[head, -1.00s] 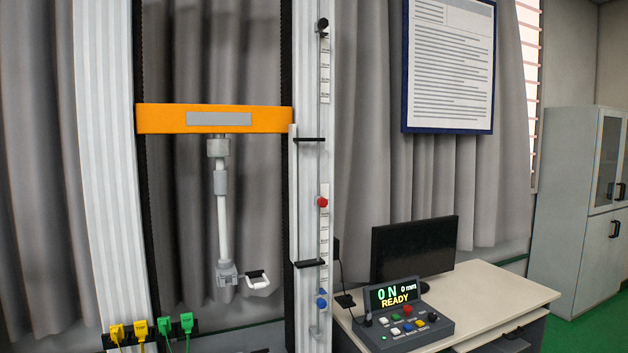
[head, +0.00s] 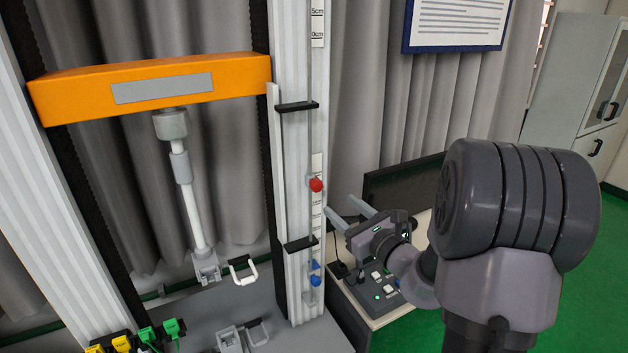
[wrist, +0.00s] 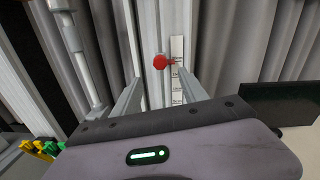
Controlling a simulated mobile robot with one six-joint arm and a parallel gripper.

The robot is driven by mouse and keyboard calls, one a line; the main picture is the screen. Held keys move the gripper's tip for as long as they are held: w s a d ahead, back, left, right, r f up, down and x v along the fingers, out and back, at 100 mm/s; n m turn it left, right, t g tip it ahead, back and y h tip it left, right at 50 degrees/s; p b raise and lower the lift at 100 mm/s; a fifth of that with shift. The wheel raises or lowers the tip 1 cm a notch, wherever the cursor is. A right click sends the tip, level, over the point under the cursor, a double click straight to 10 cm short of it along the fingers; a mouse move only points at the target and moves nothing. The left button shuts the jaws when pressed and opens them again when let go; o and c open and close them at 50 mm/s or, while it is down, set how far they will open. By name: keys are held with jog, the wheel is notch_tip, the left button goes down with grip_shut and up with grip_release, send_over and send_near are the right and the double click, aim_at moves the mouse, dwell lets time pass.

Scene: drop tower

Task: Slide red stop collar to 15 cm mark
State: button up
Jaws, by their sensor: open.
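The red stop collar (head: 316,185) sits on the thin vertical rod of the right column, with its round red knob facing out. It also shows in the wrist view (wrist: 160,62), ahead of and between my finger lines. A blue collar (head: 315,281) is lower on the same rod. A white scale strip (head: 317,215) runs beside the rod; its marks near the red collar are too small to read. My gripper (head: 350,207) is open and empty, to the right of and slightly below the red collar, apart from it. In the wrist view my gripper (wrist: 158,85) has its fingers spread.
Two black brackets, upper (head: 297,106) and lower (head: 299,244), stick out from the column beside the rod, above and below the red collar. An orange crossbeam (head: 150,88) spans the left. A control box (head: 380,285) and monitor (head: 395,185) stand on the desk behind my arm.

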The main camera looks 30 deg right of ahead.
aim_at(319, 188)
jog(key=w, duration=0.8)
jog(key=w+a+p, duration=0.1)
jog(key=w, duration=0.2)
jog(key=shift+w, duration=0.4)
jog(key=shift+s, duration=0.1)
jog(key=shift+c, duration=0.4)
grip_shut()
jog(key=shift+f, duration=0.1)
jog(key=shift+f, duration=0.1)
